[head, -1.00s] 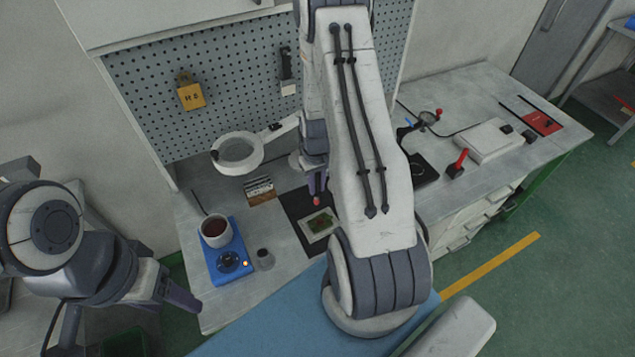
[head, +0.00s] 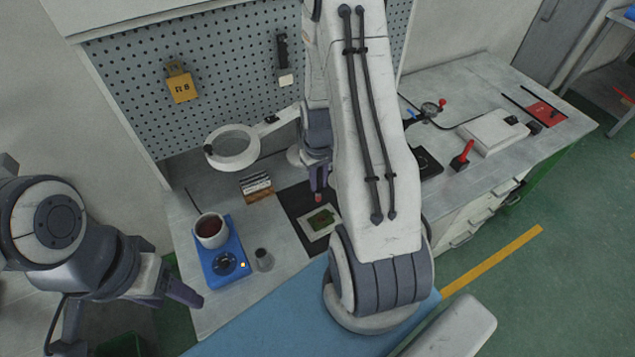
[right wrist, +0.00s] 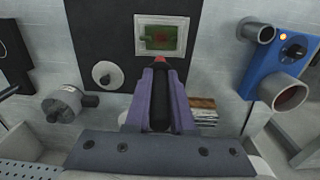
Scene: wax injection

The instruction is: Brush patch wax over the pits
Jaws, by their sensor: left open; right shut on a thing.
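My right gripper (head: 318,182) is shut on a dark brush with a red tip (head: 318,198). In the right wrist view, the brush (right wrist: 159,108) stands between the purple fingers. A green wax piece (head: 321,221) with a reddish patch lies in a pale frame on a black mat (head: 291,199). It also shows in the right wrist view (right wrist: 152,36), just beyond the brush tip. Contact between tip and piece cannot be told; single pits are too small to see. A white pot of red-brown wax (head: 211,231) stands on a blue heater (head: 221,266). My left gripper (head: 188,296) is open and empty, left of the bench.
A small grey cup (head: 263,260) stands right of the heater. A red-handled lever (head: 462,155) and a white box (head: 493,135) stand on the right.

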